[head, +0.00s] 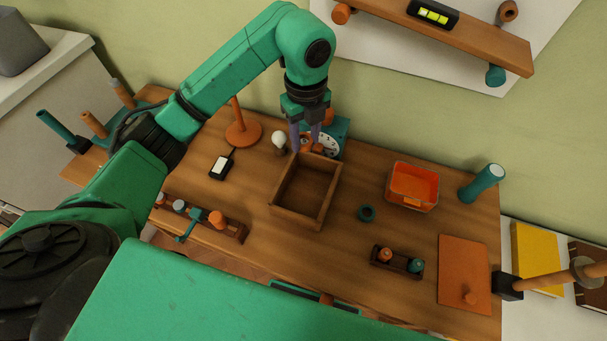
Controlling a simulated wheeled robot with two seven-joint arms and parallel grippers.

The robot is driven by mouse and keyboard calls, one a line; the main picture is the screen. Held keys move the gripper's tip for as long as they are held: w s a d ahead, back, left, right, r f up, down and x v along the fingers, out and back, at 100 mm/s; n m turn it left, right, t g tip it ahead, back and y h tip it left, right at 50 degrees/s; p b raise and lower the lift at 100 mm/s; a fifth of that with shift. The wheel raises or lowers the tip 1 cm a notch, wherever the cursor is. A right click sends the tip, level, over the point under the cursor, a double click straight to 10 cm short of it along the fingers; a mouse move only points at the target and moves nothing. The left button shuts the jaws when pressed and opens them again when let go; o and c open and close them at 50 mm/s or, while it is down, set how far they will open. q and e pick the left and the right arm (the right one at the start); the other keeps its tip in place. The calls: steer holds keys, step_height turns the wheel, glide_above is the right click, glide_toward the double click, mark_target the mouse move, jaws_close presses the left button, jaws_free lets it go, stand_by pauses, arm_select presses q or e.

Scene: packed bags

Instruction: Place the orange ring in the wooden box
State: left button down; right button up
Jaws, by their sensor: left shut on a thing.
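The wooden box (276,192) is an open, empty-looking square tray in the middle of the table. My left gripper (306,143) points down at the box's far edge. It is shut on a small orange thing (306,147) that looks like the orange ring; the fingers partly hide it. I cannot tell exactly how high it is above the box's rim. My right gripper is not in view.
A teal device with a white dial (328,144) stands just behind the box, close to my left gripper. A white bulb (279,139) is left of it. A peg rack (205,219) stands front left.

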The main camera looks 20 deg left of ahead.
arm_select(q)
steer(key=b, duration=0.1)
glide_above(305, 179)
step_height(305, 179, down, 6)
step_height(305, 179, down, 8)
steer(key=shift+f+p, duration=0.15)
steer(key=shift+p, duration=0.3)
steer(key=shift+f, duration=0.3)
steer(key=c, duration=0.7)
jaws_free()
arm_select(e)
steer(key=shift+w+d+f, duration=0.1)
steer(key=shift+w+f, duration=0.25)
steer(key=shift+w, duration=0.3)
arm_select(q)
steer(key=shift+r, duration=0.1)
